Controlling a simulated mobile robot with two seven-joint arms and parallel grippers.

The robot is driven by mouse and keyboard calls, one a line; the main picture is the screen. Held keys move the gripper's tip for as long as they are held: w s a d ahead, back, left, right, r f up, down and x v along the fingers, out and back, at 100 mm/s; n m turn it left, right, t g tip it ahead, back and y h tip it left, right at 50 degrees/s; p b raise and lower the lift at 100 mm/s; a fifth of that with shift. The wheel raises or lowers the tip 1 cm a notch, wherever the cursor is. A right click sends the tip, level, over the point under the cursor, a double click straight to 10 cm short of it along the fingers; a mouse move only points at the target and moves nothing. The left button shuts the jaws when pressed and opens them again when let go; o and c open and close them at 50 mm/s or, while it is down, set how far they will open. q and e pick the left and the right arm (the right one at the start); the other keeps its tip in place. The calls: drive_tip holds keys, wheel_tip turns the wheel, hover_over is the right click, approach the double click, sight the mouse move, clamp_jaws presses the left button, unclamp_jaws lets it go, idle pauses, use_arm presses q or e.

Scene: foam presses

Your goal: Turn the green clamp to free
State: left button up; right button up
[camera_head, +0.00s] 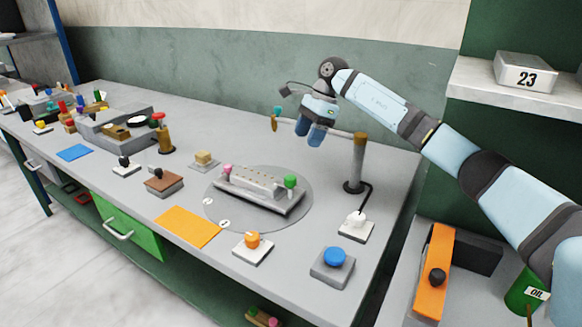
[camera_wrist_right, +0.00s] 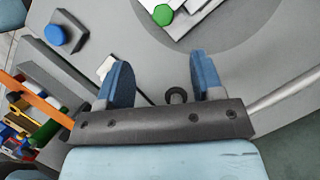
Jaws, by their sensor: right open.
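The green clamp (camera_head: 290,182) is a knob at the right end of a grey metal fixture (camera_head: 262,194) on a round plate on the table. In the right wrist view its green top (camera_wrist_right: 162,15) shows at the upper edge, beyond my fingertips. A pink knob (camera_head: 227,170) stands at the fixture's left end. My right gripper (camera_head: 311,136) is open and empty, raised behind the fixture and apart from the clamp. Its two blue fingers are spread in the right wrist view (camera_wrist_right: 161,70). My left gripper is not in view.
A brown-topped post (camera_head: 359,160) with a horizontal rod stands right of the fixture, close to my right gripper. A blue button (camera_head: 335,257), an orange knob (camera_head: 252,241) and a white switch (camera_head: 356,224) sit nearby. An orange pad (camera_head: 187,226) lies in front.

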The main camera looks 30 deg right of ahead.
sight(291, 177)
drive_tip(key=x, duration=1.3)
drive_tip(key=shift+w+f, duration=0.2)
drive_tip(key=shift+w, duration=0.05)
drive_tip(key=shift+c, duration=0.2)
drive_tip(key=shift+d, duration=0.1)
drive_tip(key=c, duration=0.9)
